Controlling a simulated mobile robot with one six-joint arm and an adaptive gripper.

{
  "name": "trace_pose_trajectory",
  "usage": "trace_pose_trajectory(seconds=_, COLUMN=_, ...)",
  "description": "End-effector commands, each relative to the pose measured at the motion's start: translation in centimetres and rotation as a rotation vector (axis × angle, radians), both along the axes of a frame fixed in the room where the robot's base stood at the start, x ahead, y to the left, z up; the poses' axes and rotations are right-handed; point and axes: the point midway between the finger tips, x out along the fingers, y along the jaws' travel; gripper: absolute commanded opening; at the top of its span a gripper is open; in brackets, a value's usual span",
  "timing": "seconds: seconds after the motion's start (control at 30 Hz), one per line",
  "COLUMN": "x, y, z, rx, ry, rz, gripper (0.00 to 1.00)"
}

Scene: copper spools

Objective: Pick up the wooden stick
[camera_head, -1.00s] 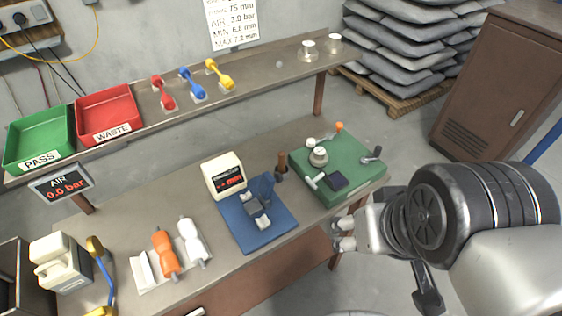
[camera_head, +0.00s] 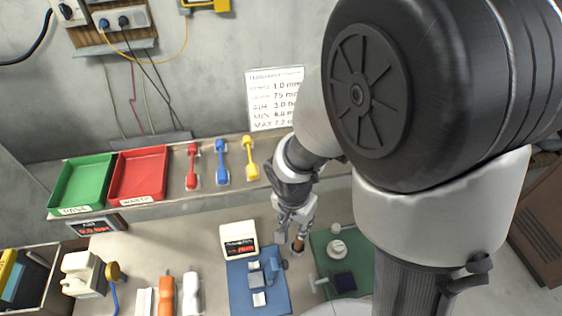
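The wooden stick (camera_head: 298,244) is a short brown upright rod, seen beside the blue mat on the lower bench. Its lower end is near a dark holder, and I cannot tell whether it still sits in it. My gripper (camera_head: 291,233) points down right at the top of the stick. Its two fingers look spread, with a gap between them, and the stick's top shows close to the fingertips. Whether the fingers touch the stick is too small to tell.
A blue mat (camera_head: 237,291) with a fixture lies left of the stick, with a white display box (camera_head: 238,239) behind it. A green mat (camera_head: 318,240) with small parts is to the right, partly hidden by my arm. The shelf (camera_head: 216,193) with bins runs behind.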

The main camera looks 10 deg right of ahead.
Motion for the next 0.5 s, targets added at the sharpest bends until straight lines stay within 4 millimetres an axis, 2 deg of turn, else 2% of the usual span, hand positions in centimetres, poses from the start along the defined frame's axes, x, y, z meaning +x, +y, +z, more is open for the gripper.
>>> trace_pose_trajectory(seconds=0.4, x=0.8, y=-0.9, z=-8.9, rx=0.000, ry=0.005, rz=-0.003, gripper=0.28)
trace_pose_trajectory(seconds=0.5, x=1.0, y=-1.1, z=-10.5, rx=0.000, ry=0.004, rz=-0.001, gripper=0.28)
